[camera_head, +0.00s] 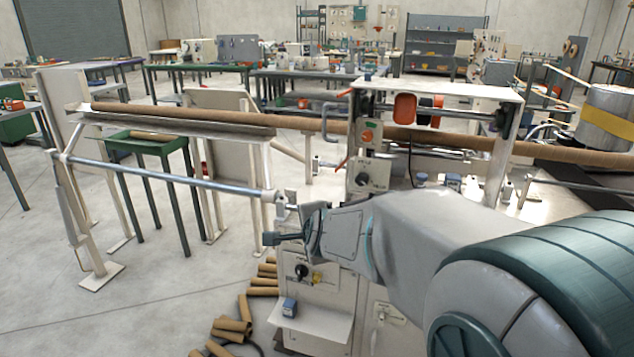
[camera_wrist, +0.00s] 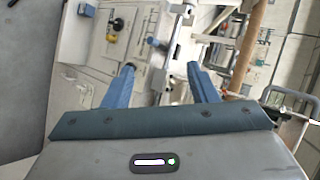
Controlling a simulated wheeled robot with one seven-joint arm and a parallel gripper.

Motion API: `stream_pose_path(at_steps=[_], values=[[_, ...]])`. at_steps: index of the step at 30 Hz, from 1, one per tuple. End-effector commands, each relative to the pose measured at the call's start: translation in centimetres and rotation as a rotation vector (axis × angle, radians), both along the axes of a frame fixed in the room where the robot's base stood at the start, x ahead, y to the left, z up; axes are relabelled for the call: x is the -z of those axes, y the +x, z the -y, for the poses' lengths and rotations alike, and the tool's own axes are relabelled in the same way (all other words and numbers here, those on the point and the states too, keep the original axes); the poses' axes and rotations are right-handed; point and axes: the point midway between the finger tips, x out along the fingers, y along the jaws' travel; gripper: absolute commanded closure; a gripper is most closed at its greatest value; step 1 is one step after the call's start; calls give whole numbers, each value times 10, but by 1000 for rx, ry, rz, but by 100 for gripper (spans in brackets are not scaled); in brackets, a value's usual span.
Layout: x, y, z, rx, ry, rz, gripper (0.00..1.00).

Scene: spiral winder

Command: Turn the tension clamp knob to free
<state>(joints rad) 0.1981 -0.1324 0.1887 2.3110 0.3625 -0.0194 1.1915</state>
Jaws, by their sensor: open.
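I cannot tell for certain which control is the tension clamp knob. A black knob (camera_head: 301,270) sits on the pale front panel of the winder, beside a small yellow part (camera_head: 317,278). In the wrist view a black knob (camera_wrist: 118,24) shows at the upper left, next to a yellow part (camera_wrist: 111,38). Another dark round knob (camera_head: 362,180) is on a white box under the roller frame. My gripper (camera_head: 268,239) is in front of the machine, above the panel. Its blue fingers (camera_wrist: 160,68) are apart, with nothing held between them.
A long cardboard tube (camera_head: 300,122) runs across the machine. A steel bar (camera_head: 170,175) ends close to my gripper. Cardboard tube pieces (camera_head: 232,325) lie on the floor by the cabinet. A shelf (camera_head: 312,318) juts out below the panel. Open floor lies to the left.

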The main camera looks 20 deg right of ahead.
Motion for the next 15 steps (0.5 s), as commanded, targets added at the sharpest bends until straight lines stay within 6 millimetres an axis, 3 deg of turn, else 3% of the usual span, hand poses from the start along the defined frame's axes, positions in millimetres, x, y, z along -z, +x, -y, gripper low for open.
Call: stream_pose_path(at_steps=[1,6,10,15], values=[[9,19,8,102,109,66,47],[7,69,42,434,516,336,47],[9,91,76,642,821,550,47],[13,102,113,812,1121,786,47]])
